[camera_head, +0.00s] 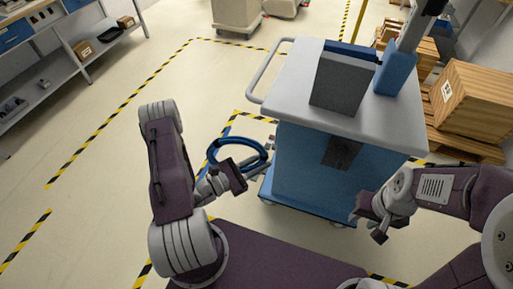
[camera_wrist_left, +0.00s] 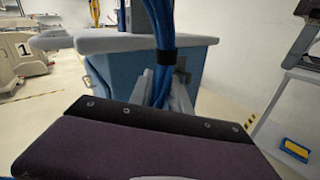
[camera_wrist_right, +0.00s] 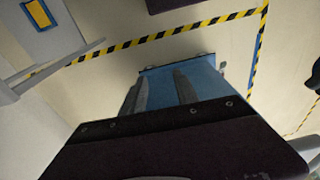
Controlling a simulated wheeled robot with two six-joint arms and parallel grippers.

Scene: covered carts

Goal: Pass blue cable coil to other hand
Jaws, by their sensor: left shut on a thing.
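The blue cable coil (camera_head: 239,144) is a ring of blue cable held up in the air, left of the cart. My left gripper (camera_head: 248,169) is shut on its lower part. In the left wrist view the blue strands (camera_wrist_left: 164,25) pass down between the fingers (camera_wrist_left: 161,90), with a black tie just above them. My right gripper (camera_head: 366,224) is empty, well to the right of the coil and in front of the cart. In the right wrist view its two fingers (camera_wrist_right: 160,92) stand apart with nothing between them.
A blue cart with a grey top (camera_head: 300,95) stands between and beyond my grippers; a dark grey box (camera_head: 338,85) sits on it. Wooden crates (camera_head: 470,105) are at the right, a shelf (camera_head: 75,60) at the far left. Open floor with yellow-black tape lies left.

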